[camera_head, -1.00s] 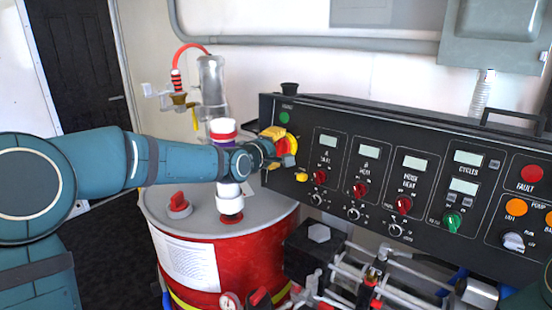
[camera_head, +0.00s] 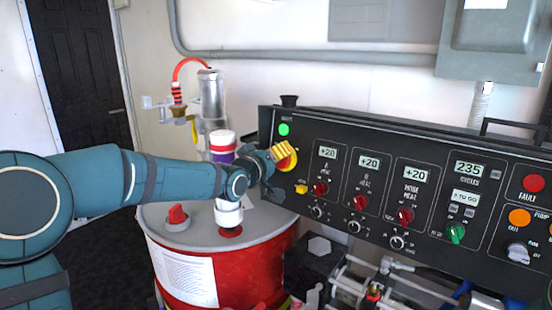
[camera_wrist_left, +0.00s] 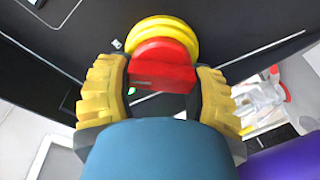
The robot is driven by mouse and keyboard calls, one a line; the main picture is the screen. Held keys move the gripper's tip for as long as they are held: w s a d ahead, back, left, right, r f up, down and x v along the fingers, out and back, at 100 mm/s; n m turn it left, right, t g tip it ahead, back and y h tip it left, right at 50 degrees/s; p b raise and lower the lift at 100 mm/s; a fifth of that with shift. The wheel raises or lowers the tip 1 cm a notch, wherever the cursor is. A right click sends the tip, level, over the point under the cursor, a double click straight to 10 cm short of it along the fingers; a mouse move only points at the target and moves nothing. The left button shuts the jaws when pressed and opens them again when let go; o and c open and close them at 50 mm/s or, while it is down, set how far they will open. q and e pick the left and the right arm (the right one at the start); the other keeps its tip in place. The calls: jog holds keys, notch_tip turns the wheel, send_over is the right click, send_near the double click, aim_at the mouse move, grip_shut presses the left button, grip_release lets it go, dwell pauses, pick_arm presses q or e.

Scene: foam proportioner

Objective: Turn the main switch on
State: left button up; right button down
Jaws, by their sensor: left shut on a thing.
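The main switch is a red knob on a yellow round plate at the left end of the black control panel. It shows in the head view (camera_head: 290,161) and in the left wrist view (camera_wrist_left: 163,72). My left gripper (camera_head: 279,158) is at the switch, shut on the red knob. In the left wrist view one yellow finger pad stands on each side of the knob. The knob's sides are partly hidden by the fingers. The green lamp (camera_head: 284,130) above the switch is lit. My right gripper is not in view.
The panel's displays (camera_head: 467,168) are lit, with "+20" and "235" cycles readings. Red heat knobs (camera_head: 320,188) and a green knob (camera_head: 456,233) sit along the panel. A red drum (camera_head: 205,270) with a pump stands below my left arm. Pipes and fittings lie under the panel.

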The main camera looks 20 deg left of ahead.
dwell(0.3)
pick_arm(q)
jog(key=o, duration=1.2)
jog(key=v, duration=1.2)
jog(key=shift+f, duration=0.1)
